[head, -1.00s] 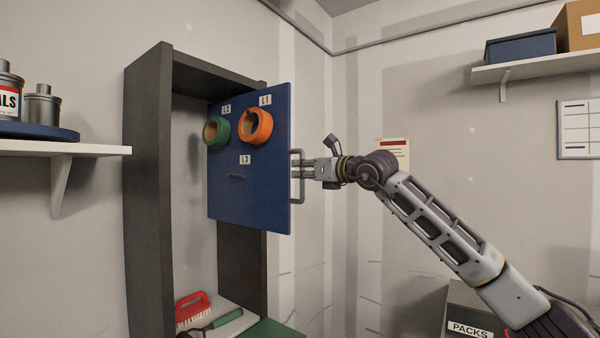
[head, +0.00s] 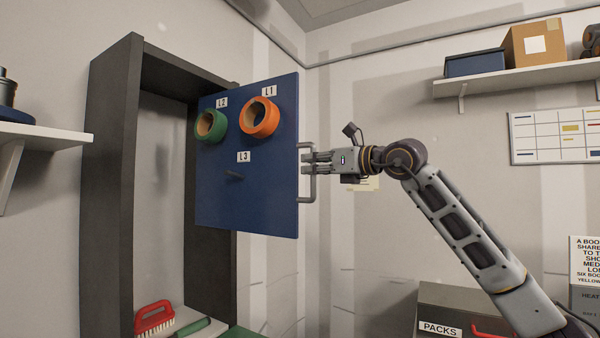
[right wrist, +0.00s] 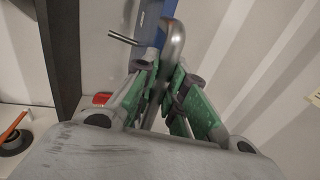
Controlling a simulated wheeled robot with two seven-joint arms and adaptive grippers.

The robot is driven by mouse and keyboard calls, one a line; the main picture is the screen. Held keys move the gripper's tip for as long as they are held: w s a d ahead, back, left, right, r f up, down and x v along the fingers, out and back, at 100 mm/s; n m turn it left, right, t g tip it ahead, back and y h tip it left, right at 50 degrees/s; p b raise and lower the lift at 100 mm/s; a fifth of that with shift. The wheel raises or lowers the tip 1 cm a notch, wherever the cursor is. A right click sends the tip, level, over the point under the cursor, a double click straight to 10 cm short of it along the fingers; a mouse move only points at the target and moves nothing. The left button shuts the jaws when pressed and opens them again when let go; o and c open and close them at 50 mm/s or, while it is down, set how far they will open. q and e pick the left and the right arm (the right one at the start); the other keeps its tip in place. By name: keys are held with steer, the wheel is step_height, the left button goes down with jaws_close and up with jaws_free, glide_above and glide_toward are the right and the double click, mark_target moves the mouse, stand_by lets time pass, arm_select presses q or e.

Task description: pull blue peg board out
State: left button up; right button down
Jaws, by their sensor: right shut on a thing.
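The blue peg board (head: 250,205) stands upright, partly out of a dark grey cabinet (head: 112,190). It carries a green ring (head: 211,126) at label L2, an orange ring (head: 260,118) at L1, and a bare peg (head: 234,176) below L3. A grey bar handle (head: 305,190) is on its right edge. My right gripper (head: 312,160) is shut on that handle. In the right wrist view the green-padded fingers (right wrist: 174,95) sit around the handle (right wrist: 173,45). My left gripper is not in view.
A red brush (head: 153,317) lies at the cabinet's bottom. At right are a wall shelf (head: 520,78) with a blue box (head: 475,62) and a cardboard box (head: 535,42), and a grey PACKS box (head: 445,308) below.

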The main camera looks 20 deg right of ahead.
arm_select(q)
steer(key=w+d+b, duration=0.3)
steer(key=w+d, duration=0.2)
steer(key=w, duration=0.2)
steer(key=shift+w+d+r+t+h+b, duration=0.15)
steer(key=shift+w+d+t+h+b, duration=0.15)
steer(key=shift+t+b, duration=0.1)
arm_select(e)
steer(key=w+d+v, duration=0.1)
steer(key=d+v, duration=0.2)
steer(key=v, duration=1.4)
steer(key=shift+w, duration=0.25)
steer(key=c, duration=1.8)
jaws_free()
steer(key=shift+c, duration=0.2)
steer(key=o, duration=0.4)
steer(key=shift+s+d, duration=0.1)
steer(key=shift+s, duration=0.15)
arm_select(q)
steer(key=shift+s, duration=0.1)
arm_select(e)
steer(key=shift+w, duration=0.15)
steer(key=shift+v, duration=3.95)
